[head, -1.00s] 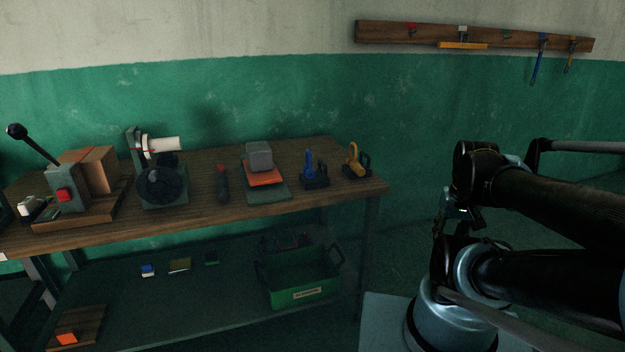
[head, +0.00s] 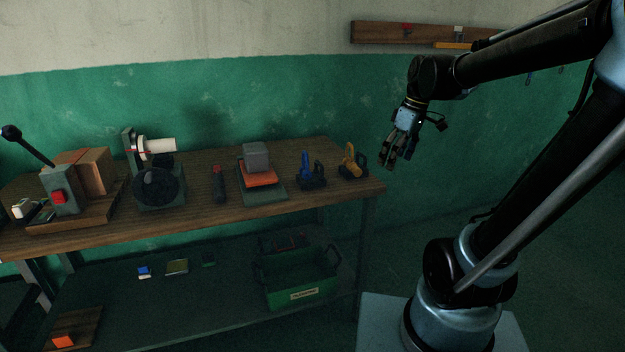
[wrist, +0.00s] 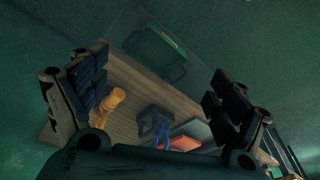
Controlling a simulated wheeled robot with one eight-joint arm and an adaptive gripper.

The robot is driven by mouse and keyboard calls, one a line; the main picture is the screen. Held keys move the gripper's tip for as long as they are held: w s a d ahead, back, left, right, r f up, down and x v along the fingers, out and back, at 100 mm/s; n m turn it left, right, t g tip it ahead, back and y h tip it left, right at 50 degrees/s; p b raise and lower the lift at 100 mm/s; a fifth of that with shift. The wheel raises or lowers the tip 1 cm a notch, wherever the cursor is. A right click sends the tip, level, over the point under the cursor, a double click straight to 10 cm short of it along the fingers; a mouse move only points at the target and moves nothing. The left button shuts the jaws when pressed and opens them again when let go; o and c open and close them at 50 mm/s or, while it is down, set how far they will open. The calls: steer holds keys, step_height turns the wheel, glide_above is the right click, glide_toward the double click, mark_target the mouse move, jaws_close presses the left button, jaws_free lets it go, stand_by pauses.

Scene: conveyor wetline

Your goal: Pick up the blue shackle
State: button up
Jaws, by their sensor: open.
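The blue shackle (head: 306,167) stands on a dark holder near the right end of the wooden workbench (head: 230,218). In the wrist view the blue shackle (wrist: 162,138) shows low in the middle, between the fingers, partly cut off by the gripper body. A yellow shackle (head: 349,160) stands on its own dark holder to the right of it; it also shows in the wrist view (wrist: 112,103). My gripper (head: 394,166) is open and empty, in the air beyond the bench's right end, right of both shackles. Its two fingers (wrist: 150,95) are spread wide in the wrist view.
Left of the blue shackle lie an orange block with a grey cube (head: 256,157), a dark red-tipped tool (head: 218,186) and a wheel device (head: 158,183). A green bin (head: 300,292) sits on the lower shelf. A wall rack (head: 420,34) hangs behind my arm.

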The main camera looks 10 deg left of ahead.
steer(key=w+a+r+n+g, duration=0.1)
steer(key=w+a+n, duration=0.3)
steer(key=a, duration=0.3)
steer(key=w+a+r+n+g+y, duration=0.15)
steer(key=w+a+n, duration=0.25)
steer(key=a, duration=0.4)
steer(key=w+a+r+n, duration=0.2)
steer(key=w+a+n, duration=0.2)
steer(key=a, duration=0.3)
glide_toward(309, 173)
steer(key=f, duration=0.1)
steer(key=w+a+f, duration=0.1)
steer(key=f, duration=0.1)
steer(key=w+a+f, duration=0.1)
steer(key=f, duration=0.1)
steer(key=shift+w+a+f, duration=0.1)
steer(key=shift+w+a, duration=0.1)
steer(key=shift+w, duration=0.05)
steer(key=shift+s+d+x, duration=0.1)
steer(key=shift+s+x, duration=0.05)
steer(key=shift+x, duration=1.3)
steer(key=shift+s+d+x, duration=0.1)
steer(key=shift+s+x, duration=0.05)
steer(key=shift+x, duration=1.35)
steer(key=shift+c, duration=0.6)
steer(key=c, duration=1.4)
